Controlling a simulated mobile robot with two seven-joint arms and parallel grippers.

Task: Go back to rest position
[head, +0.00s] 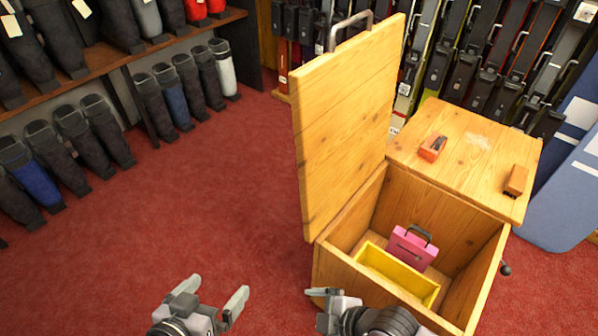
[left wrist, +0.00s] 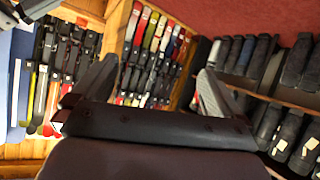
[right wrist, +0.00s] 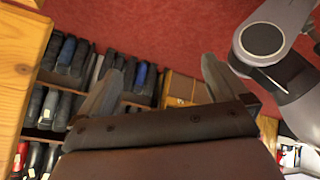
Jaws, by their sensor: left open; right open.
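My left gripper (head: 216,291) is open and empty above the red carpet, left of the wooden chest. Its two fingers also stand apart in the left wrist view (left wrist: 155,80). My right gripper (head: 320,305) is at the chest's near left corner in the head view, partly in front of it. In the right wrist view (right wrist: 160,78) its fingers are spread with nothing between them. The wooden chest (head: 340,270) has its lid (head: 345,120) raised. Inside lie a yellow tray (head: 400,270) and a pink case (head: 411,246) with a dark handle.
An orange block (head: 433,148) and a brown block (head: 515,180) lie on the chest's closed top section. Shelves of boots (head: 75,65) line the left, and ski racks (head: 480,60) the back. A blue panel (head: 565,190) leans at right. The carpet (head: 220,190) left of the chest is clear.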

